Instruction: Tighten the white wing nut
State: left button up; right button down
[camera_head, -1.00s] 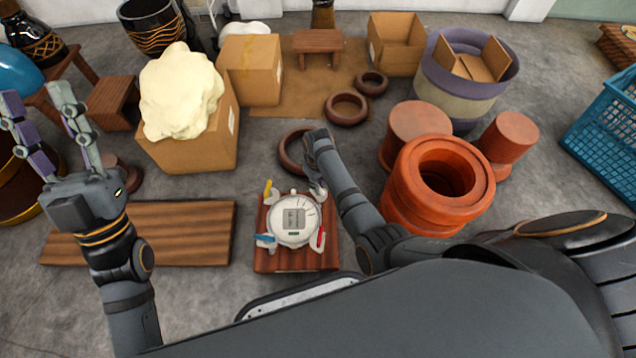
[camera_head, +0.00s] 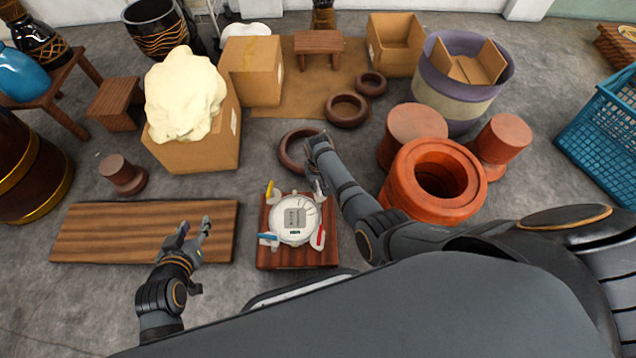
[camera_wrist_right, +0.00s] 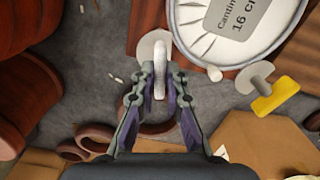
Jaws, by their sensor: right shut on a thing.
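My right gripper (camera_head: 318,176) is over the white one at the gauge's upper right. In the right wrist view, its fingertips (camera_wrist_right: 160,74) are closed on the upright white wing (camera_wrist_right: 159,82); a pale round base shows behind it. The fingers partly hide the nut. My left gripper (camera_head: 196,228) is open and empty over the long plank, left of the gauge.
The long wooden plank (camera_head: 100,230) lies left of the board. A brown ring (camera_head: 296,152) lies just behind my right gripper. A clay-topped box (camera_head: 195,153) stands back left.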

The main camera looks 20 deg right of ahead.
jog(key=shift+r+m+p, duration=0.1)
jog(key=shift+m+p, duration=0.45)
jog(key=shift+m, duration=0.35)
jog(key=shift+m+p, duration=0.55)
jog(key=shift+m, duration=0.45)
jog(key=shift+m+p, duration=0.3)
jog(key=shift+m, duration=0.7)
jog(key=m+p, duration=0.1)
jog(key=m, duration=1.2)
jog(key=shift+p, duration=0.3)
jog(key=m, duration=0.2)
jog(key=shift+m, duration=0.4)
pick_arm(q)
jog(key=s+f+g, duration=0.3)
jog(key=s+g, duration=0.4)
jog(key=s, duration=0.3)
jog(key=shift+s+a+f, duration=0.2)
jog(key=shift+f, duration=0.2)
pick_arm(e)
jog(key=shift+m, duration=0.4)
pick_arm(q)
jog(key=shift+s, duration=0.1)
